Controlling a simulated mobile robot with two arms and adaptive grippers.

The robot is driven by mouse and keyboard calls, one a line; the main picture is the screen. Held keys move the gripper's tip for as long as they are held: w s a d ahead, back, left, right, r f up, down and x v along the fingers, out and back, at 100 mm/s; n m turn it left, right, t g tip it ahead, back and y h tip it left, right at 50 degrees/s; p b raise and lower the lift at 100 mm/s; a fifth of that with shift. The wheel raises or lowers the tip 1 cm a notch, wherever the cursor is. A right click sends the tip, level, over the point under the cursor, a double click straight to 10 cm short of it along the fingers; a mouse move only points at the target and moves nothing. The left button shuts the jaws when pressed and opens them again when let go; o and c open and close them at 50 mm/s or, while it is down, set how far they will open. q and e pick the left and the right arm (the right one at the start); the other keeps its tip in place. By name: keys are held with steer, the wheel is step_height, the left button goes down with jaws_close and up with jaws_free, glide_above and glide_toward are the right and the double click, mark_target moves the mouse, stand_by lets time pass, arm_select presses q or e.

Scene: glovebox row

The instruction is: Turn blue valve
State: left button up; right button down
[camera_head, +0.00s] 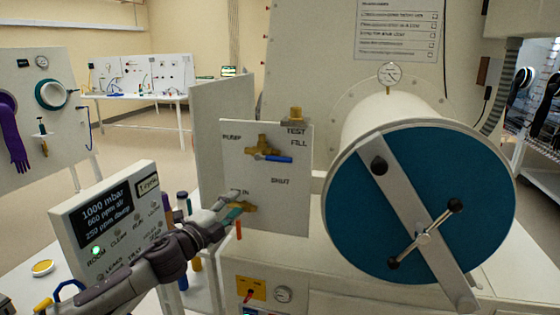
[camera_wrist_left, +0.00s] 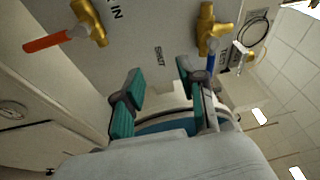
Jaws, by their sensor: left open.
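The blue valve has a brass body (camera_head: 264,145) and a blue lever handle (camera_head: 278,158) pointing right, high on a pale upright panel (camera_head: 290,205) labelled PUMP, TEST, FILL and SHUT. In the left wrist view the blue handle (camera_wrist_left: 211,60) shows beside the tip of the right-hand finger; I cannot tell whether they touch. My left gripper (camera_head: 238,205) is in front of the panel's lower left, below the blue valve. In its wrist view the teal-padded fingers (camera_wrist_left: 160,88) are apart with nothing between them. My right gripper is not in view.
An orange-red handled valve (camera_head: 239,229) hangs low on the panel, close to my left gripper; its handle (camera_wrist_left: 50,40) shows at upper left in the wrist view. A large blue-ended cylinder (camera_head: 340,220) stands right of the panel. A display box (camera_head: 110,215) stands at left.

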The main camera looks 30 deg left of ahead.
mark_target(280, 160)
arm_select(q)
steer(key=s+d+r+m+t+h, duration=0.1)
steer(key=d+r+m+h, duration=0.2)
steer(key=d+r, duration=0.3)
steer(key=shift+y, duration=0.3)
steer(key=p+x, duration=0.2)
steer(key=x, duration=0.2)
steer(key=r+p+x, duration=0.1)
steer(key=p+x, duration=0.1)
steer(key=x, duration=0.2)
steer(key=a+p+x, duration=0.1)
steer(key=p+x, duration=0.1)
steer(key=x, duration=0.2)
steer(key=shift+w+d+r, duration=0.1)
steer(key=shift+w+r, duration=0.15)
steer(key=shift+r, duration=0.15)
steer(key=shift+w+d+p, duration=0.1)
steer(key=shift+w+p, duration=0.2)
steer(key=shift+w, duration=0.15)
steer(key=shift+f, duration=0.1)
jaws_close()
